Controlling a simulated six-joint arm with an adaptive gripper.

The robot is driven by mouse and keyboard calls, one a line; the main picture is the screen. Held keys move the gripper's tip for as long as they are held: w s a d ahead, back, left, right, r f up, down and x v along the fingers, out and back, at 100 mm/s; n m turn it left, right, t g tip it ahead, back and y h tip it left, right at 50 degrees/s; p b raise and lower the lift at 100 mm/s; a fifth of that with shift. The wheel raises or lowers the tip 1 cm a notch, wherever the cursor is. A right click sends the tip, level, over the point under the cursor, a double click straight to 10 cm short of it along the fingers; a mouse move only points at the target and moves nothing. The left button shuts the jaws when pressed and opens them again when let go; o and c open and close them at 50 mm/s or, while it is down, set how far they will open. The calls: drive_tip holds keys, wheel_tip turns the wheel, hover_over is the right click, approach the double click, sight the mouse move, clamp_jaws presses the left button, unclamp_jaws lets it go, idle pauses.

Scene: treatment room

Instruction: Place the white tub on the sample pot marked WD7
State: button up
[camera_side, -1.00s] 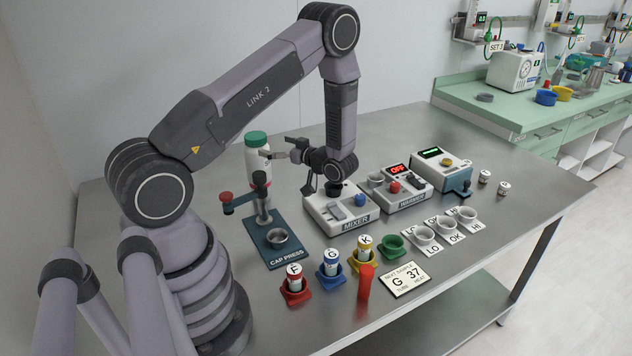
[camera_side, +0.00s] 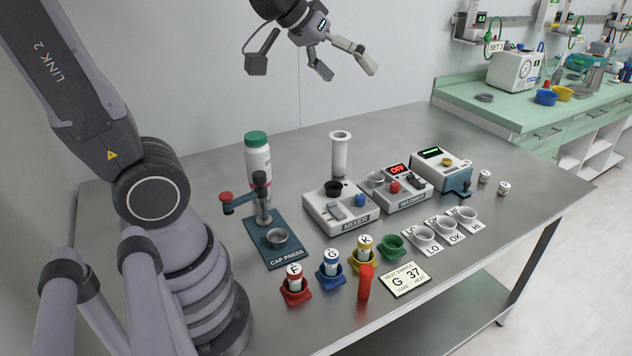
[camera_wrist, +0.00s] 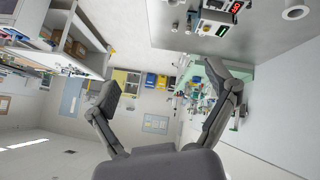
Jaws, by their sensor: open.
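I cannot make out the marking WD7 on anything. Two small white pots, one at the back (camera_side: 484,177) and one nearer (camera_side: 504,188), stand at the right of the table; their marks are too small to read. No thing is clearly the white tub; several white cups (camera_side: 425,236) stand on the LO, OK and HI cards, and a white bottle with a green cap (camera_side: 258,162) stands behind the cap press. My gripper (camera_side: 345,67) is open and empty, high above the table's back. Its spread fingers also show in the wrist view (camera_wrist: 160,85).
The cap press (camera_side: 275,240), mixer (camera_side: 345,212), warmer (camera_side: 403,192) and another device (camera_side: 440,170) stand mid-table. A tall white tube (camera_side: 340,155) rises behind the mixer. Coloured holders with tubes F, G and K and a red upright piece (camera_side: 365,282) are in front.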

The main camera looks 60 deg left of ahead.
drive_tip(key=s+a+f+m+g+y, duration=0.1)
drive_tip(key=s+m+g, duration=0.2)
drive_tip(key=s, duration=1.1)
drive_tip(key=shift+s+a+f+m+y, duration=0.25)
drive_tip(key=shift+s+a+m+y, duration=0.05)
drive_tip(key=shift+s+m, duration=0.1)
